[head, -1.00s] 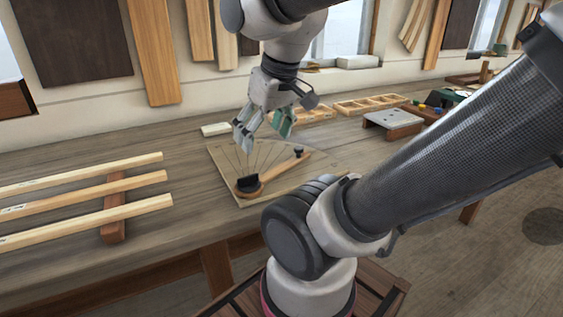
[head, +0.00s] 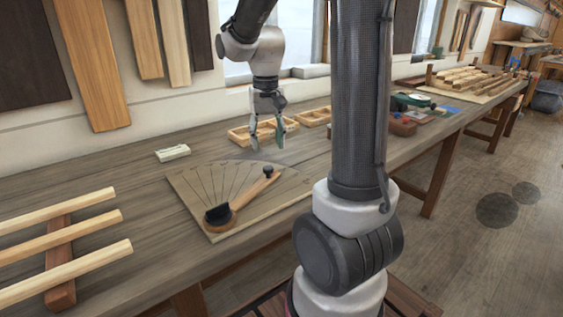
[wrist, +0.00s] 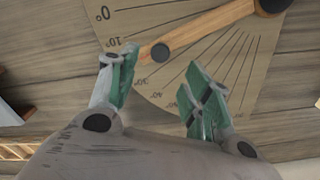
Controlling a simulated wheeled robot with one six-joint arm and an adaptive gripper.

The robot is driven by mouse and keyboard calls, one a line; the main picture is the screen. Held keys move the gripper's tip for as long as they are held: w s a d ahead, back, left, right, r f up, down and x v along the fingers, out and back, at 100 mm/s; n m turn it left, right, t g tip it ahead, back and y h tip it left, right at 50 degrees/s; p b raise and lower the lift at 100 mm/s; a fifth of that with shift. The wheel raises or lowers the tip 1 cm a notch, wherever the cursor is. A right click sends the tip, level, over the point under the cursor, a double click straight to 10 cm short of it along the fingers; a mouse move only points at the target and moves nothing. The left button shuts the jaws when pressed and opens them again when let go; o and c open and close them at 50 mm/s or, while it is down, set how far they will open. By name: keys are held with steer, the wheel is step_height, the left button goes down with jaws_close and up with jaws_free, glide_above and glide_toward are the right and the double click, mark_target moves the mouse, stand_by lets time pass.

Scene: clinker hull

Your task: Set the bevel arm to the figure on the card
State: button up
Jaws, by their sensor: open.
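The bevel arm (head: 245,196) is a wooden bar on a pale angle board (head: 205,182) with fanned dark lines. It has a dark pivot end at the near left and a black knob (head: 268,171) at its far end. In the wrist view, the knob (wrist: 160,52) lies just past the 10° mark; the finger hides the neighbouring label. My gripper (head: 267,147) is open and empty, above the board's curved edge by the knob. In the wrist view, its green-padded fingers (wrist: 162,75) stand either side of the knob's line, apart from it. No readable card figure shows.
A small pale block (head: 172,153) lies left behind the board. Wooden compartment trays (head: 250,133) stand behind my gripper. Light strips (head: 60,238) rest on a wooden support at the left. Tools and a red-brown block (head: 402,125) lie at the right. Bench between strips and board is clear.

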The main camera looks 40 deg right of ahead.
mark_target(267, 167)
step_height(267, 167, down, 8)
steer(key=shift+r, duration=0.1)
stand_by(0.4)
steer(key=shift+c, duration=0.3)
jaws_close()
